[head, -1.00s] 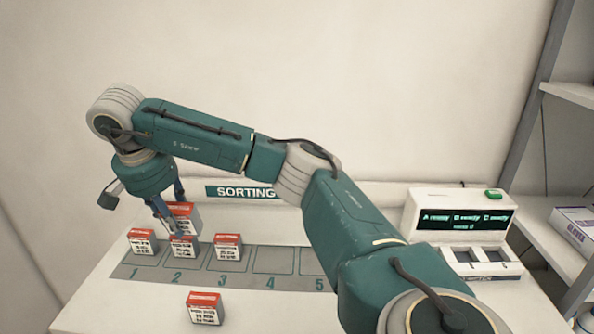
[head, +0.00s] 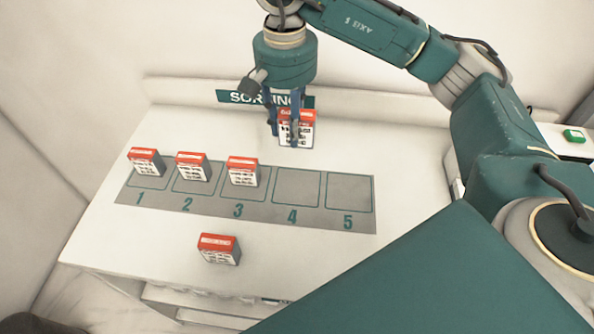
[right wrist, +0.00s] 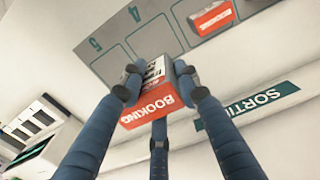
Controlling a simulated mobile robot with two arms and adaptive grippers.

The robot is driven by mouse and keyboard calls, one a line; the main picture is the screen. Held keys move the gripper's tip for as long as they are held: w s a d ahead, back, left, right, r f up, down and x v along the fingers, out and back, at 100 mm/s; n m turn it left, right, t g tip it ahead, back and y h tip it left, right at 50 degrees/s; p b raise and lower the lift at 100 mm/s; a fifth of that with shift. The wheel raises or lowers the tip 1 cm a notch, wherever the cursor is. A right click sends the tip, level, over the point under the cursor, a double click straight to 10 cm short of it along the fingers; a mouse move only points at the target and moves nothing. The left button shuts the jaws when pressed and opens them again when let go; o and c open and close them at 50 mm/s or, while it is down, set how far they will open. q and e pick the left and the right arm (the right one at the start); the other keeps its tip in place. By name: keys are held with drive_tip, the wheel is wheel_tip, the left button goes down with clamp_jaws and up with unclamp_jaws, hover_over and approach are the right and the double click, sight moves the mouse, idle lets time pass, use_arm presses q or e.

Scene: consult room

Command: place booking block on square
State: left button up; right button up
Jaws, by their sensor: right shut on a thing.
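My right gripper (head: 283,128) is shut on a booking block (head: 298,132), a white block with a red top. It holds it upright above the table, behind squares 3 and 4 in the head view. In the right wrist view the held block (right wrist: 146,110) shows the word BOOKING, between the blue fingers. Similar blocks stand on square 1 (head: 146,162), square 2 (head: 192,167) and square 3 (head: 242,171). Square 4 (head: 297,188) and square 5 (head: 348,190) are bare. My left gripper is out of view.
Another red-topped block (head: 219,249) stands in front of the grey strip (head: 262,211). A SORTING sign (head: 236,96) is at the back of the table. A device with a green button (head: 574,135) is partly hidden at the right.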

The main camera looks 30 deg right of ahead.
wheel_tip(320, 180, down, 12)
drive_tip(key=shift+r+p, duration=0.1)
drive_tip(key=shift+p, duration=1.1)
wheel_tip(320, 180, down, 4)
drive_tip(key=shift+r+p, duration=0.25)
drive_tip(key=shift+p, duration=0.25)
drive_tip(key=shift+f, duration=0.4)
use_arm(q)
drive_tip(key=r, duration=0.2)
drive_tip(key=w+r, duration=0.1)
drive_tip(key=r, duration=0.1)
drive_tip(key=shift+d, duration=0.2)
use_arm(e)
drive_tip(key=shift+f, duration=0.1)
drive_tip(key=o, duration=1.2)
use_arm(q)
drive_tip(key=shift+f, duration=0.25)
